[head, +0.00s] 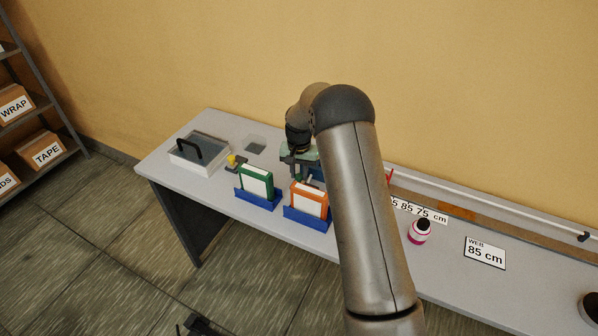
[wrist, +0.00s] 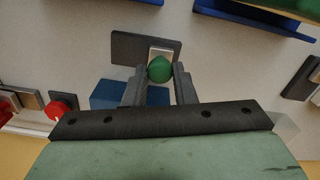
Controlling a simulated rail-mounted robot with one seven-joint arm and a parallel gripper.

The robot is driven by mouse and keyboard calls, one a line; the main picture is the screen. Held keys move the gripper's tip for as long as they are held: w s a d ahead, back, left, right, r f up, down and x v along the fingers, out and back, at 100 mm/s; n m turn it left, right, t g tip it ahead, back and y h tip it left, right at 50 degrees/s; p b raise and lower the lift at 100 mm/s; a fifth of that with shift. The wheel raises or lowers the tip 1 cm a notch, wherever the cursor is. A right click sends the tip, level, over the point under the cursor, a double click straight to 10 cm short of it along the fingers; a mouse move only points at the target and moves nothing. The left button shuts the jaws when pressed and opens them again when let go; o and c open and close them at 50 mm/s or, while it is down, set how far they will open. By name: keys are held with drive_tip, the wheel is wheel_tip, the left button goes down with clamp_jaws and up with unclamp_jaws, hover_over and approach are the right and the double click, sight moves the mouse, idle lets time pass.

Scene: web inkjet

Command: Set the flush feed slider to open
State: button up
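A round green knob (wrist: 160,69) sits on a silver block (wrist: 161,54) over a dark plate (wrist: 130,47) in the wrist view; it looks like a slider's handle, but no label or open mark is readable. My gripper (wrist: 160,72) has one finger on each side of the knob, and both fingertips appear to touch it. The knob cannot be made out there.
A blue block (wrist: 118,94) lies close beside the fingers. A red knob (wrist: 58,110) is at left in the wrist view. On the bench (head: 215,225) stand green (head: 257,180) and orange (head: 309,198) cartridges in blue holders, a lidded tray (head: 198,150), a yellow knob (head: 232,159) and a bottle (head: 420,232).

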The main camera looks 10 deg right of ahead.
clamp_jaws()
drive_tip(key=shift+s+d+b, duration=0.35)
drive_tip(key=shift+s+d, duration=0.35)
drive_tip(key=shift+d, duration=0.2)
drive_tip(key=shift+s+d+b, duration=0.35)
drive_tip(key=shift+s+d, duration=0.3)
drive_tip(key=shift+d, duration=0.25)
drive_tip(key=o, duration=0.7)
unclamp_jaws()
drive_tip(key=shift+s+d, duration=0.1)
drive_tip(key=shift+o, duration=0.2)
drive_tip(key=shift+r, duration=0.1)
drive_tip(key=shift+r, duration=0.25)
wheel_tip(320, 180, up, 17)
drive_tip(key=b, duration=0.2)
drive_tip(key=shift+b, duration=0.3)
